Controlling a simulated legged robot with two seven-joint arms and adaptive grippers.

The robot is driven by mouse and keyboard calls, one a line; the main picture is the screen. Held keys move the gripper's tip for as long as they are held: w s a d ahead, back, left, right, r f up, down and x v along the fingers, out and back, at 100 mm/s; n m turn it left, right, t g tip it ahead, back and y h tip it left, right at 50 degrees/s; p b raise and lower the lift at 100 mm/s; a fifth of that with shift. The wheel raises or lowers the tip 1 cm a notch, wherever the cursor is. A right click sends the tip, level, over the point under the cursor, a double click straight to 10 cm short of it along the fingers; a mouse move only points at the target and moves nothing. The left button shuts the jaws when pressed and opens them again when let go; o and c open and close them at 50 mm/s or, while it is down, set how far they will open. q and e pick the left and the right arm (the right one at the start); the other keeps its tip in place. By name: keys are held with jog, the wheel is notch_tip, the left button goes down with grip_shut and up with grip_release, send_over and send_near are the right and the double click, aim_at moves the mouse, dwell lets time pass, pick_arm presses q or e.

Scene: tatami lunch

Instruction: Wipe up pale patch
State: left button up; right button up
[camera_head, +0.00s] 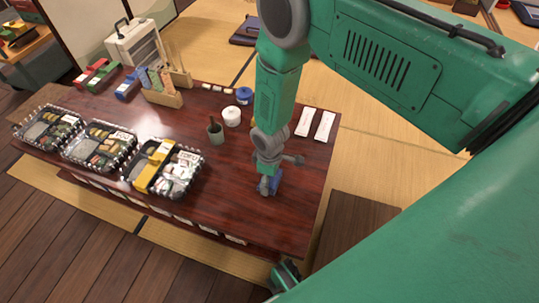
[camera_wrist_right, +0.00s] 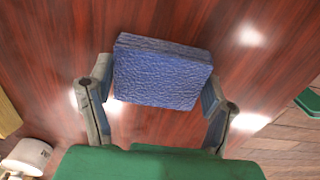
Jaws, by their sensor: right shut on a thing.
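My right gripper (camera_head: 267,180) is over the dark red wooden table (camera_head: 225,215), right of the lunch boxes. It is shut on a blue sponge (camera_head: 275,182), held at or just above the tabletop; contact cannot be told. In the right wrist view the sponge (camera_wrist_right: 160,72) has a rough blue face and sits between both fingers of the gripper (camera_wrist_right: 155,95). Bright whitish spots show on the wood there; I cannot tell a pale patch from light reflections. No separate pale patch stands out in the head view.
Several lunch boxes (camera_head: 163,168) line the left and front of the table. A green cup (camera_head: 215,131), a white pot (camera_head: 232,116) and a blue pot (camera_head: 244,95) stand behind the gripper. The front right tabletop is clear.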

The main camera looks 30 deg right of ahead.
notch_tip(320, 180, up, 3)
jog(key=shift+r+p, duration=0.1)
jog(key=shift+p, duration=1.05)
notch_tip(320, 180, up, 2)
jog(key=shift+a+r+p, duration=0.1)
jog(key=shift+a+p, duration=0.05)
jog(key=shift+p, duration=0.8)
jog(key=shift+d+r+p, duration=0.2)
jog(key=shift+r+p, duration=0.85)
jog(key=shift+r, duration=0.2)
jog(key=shift+a, duration=0.15)
